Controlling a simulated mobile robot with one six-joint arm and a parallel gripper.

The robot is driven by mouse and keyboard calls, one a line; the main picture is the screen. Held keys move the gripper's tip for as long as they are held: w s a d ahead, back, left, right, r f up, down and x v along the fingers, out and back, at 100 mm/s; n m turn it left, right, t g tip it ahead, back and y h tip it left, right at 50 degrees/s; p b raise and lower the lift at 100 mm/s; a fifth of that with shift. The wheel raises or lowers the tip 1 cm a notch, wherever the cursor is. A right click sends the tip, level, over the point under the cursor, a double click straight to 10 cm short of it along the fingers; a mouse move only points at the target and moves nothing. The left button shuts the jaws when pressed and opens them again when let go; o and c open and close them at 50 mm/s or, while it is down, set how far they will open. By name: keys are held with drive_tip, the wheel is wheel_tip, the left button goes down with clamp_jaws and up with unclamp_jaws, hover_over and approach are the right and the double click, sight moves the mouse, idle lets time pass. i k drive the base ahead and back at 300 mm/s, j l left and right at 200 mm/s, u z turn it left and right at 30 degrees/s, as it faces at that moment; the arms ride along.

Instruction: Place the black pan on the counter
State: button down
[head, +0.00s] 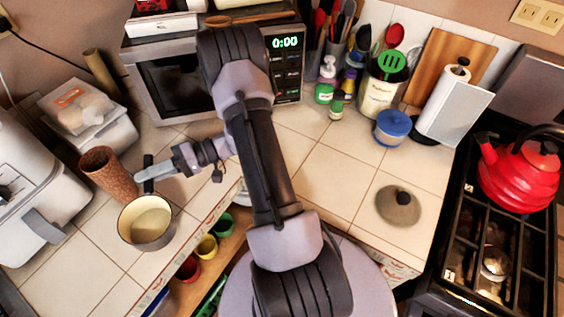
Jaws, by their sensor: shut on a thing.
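The black pan (146,222) is at the left of the head view, over the tiled counter (310,190) near its front edge. It has a dark rim and a cream inside, and its dark handle points away toward the back. My gripper (150,173) reaches in from the right and is shut on the handle. The pan looks about level. I cannot tell whether its base touches the tiles or hangs just above them.
A brown woven cup (107,173) stands close behind the pan on the left. A grey appliance (35,190) is further left. A microwave (180,85) stands at the back. A round lid (398,205) lies right, before the stove with a red kettle (519,174). The middle counter is clear.

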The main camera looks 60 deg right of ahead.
sight(334, 160)
drive_tip(key=j+z, duration=0.15)
drive_tip(key=z, duration=0.3)
drive_tip(key=j+z, duration=0.15)
drive_tip(key=z, duration=0.25)
drive_tip(key=i+j+z, duration=0.1)
drive_tip(key=z, duration=0.35)
drive_tip(key=j+z, duration=0.2)
drive_tip(key=z, duration=0.2)
drive_tip(key=k+j+z, duration=0.1)
drive_tip(key=z, duration=0.35)
drive_tip(key=j+z, duration=0.15)
drive_tip(key=z, duration=0.25)
drive_tip(key=i+l, duration=0.1)
drive_tip(key=i, duration=0.05)
